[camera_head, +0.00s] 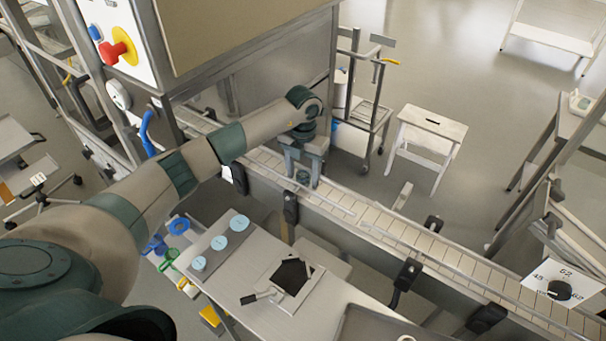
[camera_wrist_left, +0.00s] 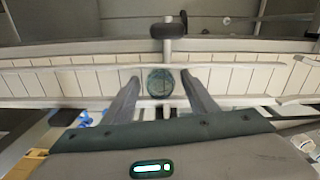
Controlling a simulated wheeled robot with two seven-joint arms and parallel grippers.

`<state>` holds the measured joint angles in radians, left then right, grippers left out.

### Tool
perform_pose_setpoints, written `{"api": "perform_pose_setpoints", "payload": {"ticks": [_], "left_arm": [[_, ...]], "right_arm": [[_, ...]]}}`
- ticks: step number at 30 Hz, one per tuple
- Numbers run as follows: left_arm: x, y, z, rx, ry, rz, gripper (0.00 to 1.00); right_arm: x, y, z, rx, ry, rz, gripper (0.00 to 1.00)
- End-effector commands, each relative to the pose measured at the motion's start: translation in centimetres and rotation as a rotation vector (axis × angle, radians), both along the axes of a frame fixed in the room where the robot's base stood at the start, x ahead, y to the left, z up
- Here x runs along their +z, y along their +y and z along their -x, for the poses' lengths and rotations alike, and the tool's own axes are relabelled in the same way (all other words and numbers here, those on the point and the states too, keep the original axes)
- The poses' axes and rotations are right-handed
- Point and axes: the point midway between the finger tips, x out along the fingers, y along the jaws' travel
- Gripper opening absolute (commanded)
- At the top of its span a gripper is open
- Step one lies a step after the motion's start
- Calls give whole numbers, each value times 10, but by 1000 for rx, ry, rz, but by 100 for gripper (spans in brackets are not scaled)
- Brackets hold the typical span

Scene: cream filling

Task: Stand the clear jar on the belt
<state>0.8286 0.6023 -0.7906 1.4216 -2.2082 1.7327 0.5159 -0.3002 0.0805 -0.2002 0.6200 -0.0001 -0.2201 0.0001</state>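The clear jar (camera_wrist_left: 160,82) shows as a round, dark greenish glassy shape over the pale slats of the belt (camera_wrist_left: 235,78). It appears upright on the belt, though its base cannot be seen. My left gripper (camera_wrist_left: 160,88) is open, one finger on each side of the jar, with a small gap on both sides. In the head view my left gripper (camera_head: 302,180) points down at the belt (camera_head: 375,212), and the jar (camera_head: 302,176) shows faintly between its fingers. My right gripper is in neither view.
Metal rails run along both sides of the belt. A steel machine cabinet (camera_head: 240,85) stands behind my left arm. A table (camera_head: 250,275) with blue-topped round items and a dark-bladed tool is in front. The belt to the right is clear.

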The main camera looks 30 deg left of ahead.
Motion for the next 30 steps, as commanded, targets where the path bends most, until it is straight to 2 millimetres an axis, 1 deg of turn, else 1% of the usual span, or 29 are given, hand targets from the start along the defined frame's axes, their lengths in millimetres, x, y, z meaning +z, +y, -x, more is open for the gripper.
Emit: {"api": "perform_pose_setpoints", "payload": {"ticks": [8, 13, 17, 27, 30], "left_arm": [[2, 0, 0, 0, 0, 0, 53], [13, 0, 0, 0, 0, 0, 53], [32, 0, 0, -1, -2, -1, 53], [95, 0, -1, -1, -2, 0, 53], [108, 0, 0, 0, -1, -1, 53]], "right_arm": [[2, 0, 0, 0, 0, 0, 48], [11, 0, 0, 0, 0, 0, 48], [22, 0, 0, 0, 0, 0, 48], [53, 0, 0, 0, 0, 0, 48], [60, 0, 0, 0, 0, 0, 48]]}}
